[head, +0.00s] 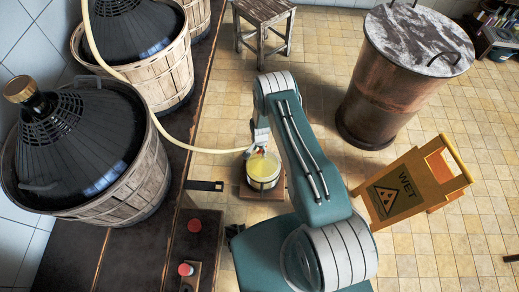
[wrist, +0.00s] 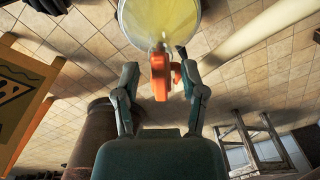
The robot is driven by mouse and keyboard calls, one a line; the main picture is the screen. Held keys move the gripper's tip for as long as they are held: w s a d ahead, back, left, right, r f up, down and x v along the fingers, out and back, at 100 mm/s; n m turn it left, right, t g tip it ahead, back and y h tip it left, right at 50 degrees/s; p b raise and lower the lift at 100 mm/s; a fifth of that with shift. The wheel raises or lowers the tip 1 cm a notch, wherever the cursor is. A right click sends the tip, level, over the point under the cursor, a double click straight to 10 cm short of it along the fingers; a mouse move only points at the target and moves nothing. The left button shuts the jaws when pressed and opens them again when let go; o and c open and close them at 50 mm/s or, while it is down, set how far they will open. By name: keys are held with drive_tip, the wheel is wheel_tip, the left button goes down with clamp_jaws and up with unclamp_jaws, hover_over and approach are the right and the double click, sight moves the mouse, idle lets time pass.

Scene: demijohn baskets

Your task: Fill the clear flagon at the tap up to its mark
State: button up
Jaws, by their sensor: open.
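The clear flagon (head: 262,180) stands on a small wooden block with yellow liquid inside. It also shows at the top of the wrist view (wrist: 150,22). I cannot make out its mark. The tap is at the end of a pale hose (head: 190,148); its orange-red part (wrist: 160,76) shows in the wrist view, below the flagon in the picture. I cannot tell whether liquid is flowing. My gripper (wrist: 160,92) is open, with one finger on each side of the orange part. I see no clear contact. In the head view my arm partly hides the tap.
Wicker-basket demijohns (head: 85,150) line the dark bench at left. Red-topped items (head: 185,269) sit on its near edge. A yellow wet-floor sign (head: 398,195), a large copper-coloured drum (head: 385,95) and a wooden stool (head: 262,12) stand around. Tiled floor is open between them.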

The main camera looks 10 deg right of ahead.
clamp_jaws()
drive_tip(key=shift+s, duration=0.1)
drive_tip(key=shift+s+d+n, duration=0.15)
drive_tip(key=shift+d+n, duration=0.5)
drive_tip(key=shift+n, duration=1.55)
drive_tip(key=shift+s+d+n, duration=0.15)
drive_tip(key=shift+d+n, duration=0.45)
drive_tip(key=shift+n, duration=1.6)
drive_tip(key=shift+s+d+n, duration=0.15)
drive_tip(key=shift+d+n, duration=0.5)
drive_tip(key=shift+n, duration=1.55)
